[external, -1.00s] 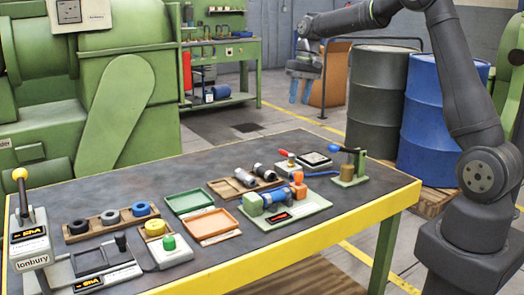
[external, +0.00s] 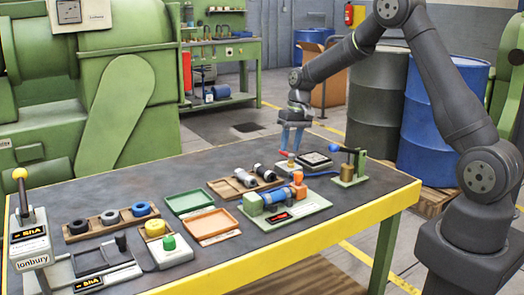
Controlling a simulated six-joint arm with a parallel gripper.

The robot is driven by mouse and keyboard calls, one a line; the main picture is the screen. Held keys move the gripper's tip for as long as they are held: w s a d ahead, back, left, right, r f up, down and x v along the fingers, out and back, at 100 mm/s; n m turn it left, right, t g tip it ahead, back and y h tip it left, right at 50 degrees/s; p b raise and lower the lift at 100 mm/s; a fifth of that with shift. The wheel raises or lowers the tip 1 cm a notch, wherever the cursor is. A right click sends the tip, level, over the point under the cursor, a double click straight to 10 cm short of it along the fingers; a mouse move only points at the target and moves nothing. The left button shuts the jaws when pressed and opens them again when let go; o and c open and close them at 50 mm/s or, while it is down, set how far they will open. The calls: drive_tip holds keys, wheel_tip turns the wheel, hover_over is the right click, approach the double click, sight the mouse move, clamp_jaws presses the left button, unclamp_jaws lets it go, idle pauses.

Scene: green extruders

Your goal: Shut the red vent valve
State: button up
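The red vent valve (external: 291,156) stands near the back edge of the workbench, beside a dark square plate. Only a little of its red handle and pale body shows under my gripper. My gripper (external: 291,147) points down directly over the valve, its two blue fingers apart with a gap between them. The fingertips are at about the height of the red handle. I cannot tell whether they touch it.
A stand with a blue-ended lever (external: 348,165) is close on the right. A pale green board (external: 310,211) with a blue cylinder and an orange block lies in front. A wooden tray (external: 225,190) with grey cylinders is to the left. Drums stand behind the bench.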

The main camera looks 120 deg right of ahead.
drive_tip(key=shift+w+f, duration=0.2)
drive_tip(key=shift+f, duration=0.75)
drive_tip(key=shift+c, duration=0.3)
clamp_jaws()
